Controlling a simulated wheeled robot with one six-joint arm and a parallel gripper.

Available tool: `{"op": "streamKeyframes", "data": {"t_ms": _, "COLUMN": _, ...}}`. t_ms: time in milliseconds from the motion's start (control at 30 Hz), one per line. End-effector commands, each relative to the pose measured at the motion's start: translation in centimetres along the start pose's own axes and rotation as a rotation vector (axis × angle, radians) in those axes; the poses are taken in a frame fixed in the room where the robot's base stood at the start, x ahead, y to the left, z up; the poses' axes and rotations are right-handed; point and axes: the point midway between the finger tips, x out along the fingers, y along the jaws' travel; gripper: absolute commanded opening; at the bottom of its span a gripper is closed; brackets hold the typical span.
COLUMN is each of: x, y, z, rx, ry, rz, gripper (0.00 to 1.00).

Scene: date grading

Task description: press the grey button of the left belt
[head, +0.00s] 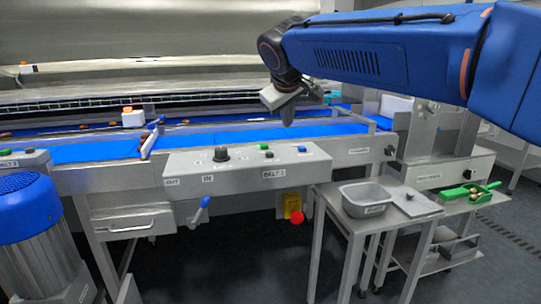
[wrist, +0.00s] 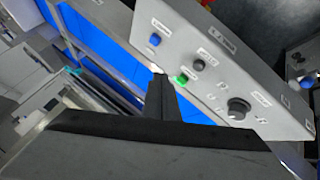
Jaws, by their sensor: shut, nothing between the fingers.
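My gripper (head: 287,121) is shut and empty, pointing down above the middle control panel (head: 240,173), apart from it. Its shut fingers (wrist: 158,80) show in the wrist view, close in the picture to a green button (wrist: 181,79). A grey button (wrist: 198,65) is right of that, with a blue button (wrist: 154,40) and a black knob (wrist: 238,107) on the same panel. In the head view this panel's label looks like BELT 2.
A blue belt (head: 270,135) runs behind the panel. A blue motor-like drum (head: 28,205) stands front left. A small steel table (head: 350,222) with a grey tub (head: 367,212) stands right. A blue-handled lever (head: 203,204) and a red knob (head: 297,217) sit below the panel.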

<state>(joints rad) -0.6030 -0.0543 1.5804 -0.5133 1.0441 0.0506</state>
Motion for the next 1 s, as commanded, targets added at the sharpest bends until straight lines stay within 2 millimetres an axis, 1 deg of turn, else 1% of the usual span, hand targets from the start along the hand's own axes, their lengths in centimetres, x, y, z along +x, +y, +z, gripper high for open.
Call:
{"op": "streamKeyframes", "data": {"t_ms": 33, "x": 0.1, "y": -0.7, "z": -1.5, "rx": -0.015, "ry": 0.012, "rz": 0.002, "gripper": 0.00}}
{"op": "streamKeyframes", "data": {"t_ms": 100, "x": 0.1, "y": -1.3, "z": -3.1, "rx": -0.030, "ry": 0.025, "rz": 0.009, "gripper": 0.00}}
{"op": "streamKeyframes", "data": {"t_ms": 200, "x": 0.1, "y": -1.9, "z": -4.7, "rx": -0.045, "ry": 0.037, "rz": 0.015, "gripper": 0.00}}
{"op": "streamKeyframes", "data": {"t_ms": 300, "x": 0.0, "y": -2.2, "z": -5.5, "rx": -0.052, "ry": 0.045, "rz": 0.019, "gripper": 0.00}}
{"op": "streamKeyframes", "data": {"t_ms": 400, "x": -0.1, "y": -2.3, "z": -5.8, "rx": -0.055, "ry": 0.048, "rz": 0.021, "gripper": 0.00}}
{"op": "streamKeyframes", "data": {"t_ms": 767, "x": 0.1, "y": -2.4, "z": -5.6, "rx": -0.054, "ry": 0.046, "rz": 0.020, "gripper": 0.00}}
{"op": "streamKeyframes", "data": {"t_ms": 1000, "x": 1.5, "y": -3.3, "z": -4.6, "rx": -0.055, "ry": 0.045, "rz": 0.019, "gripper": 0.00}}
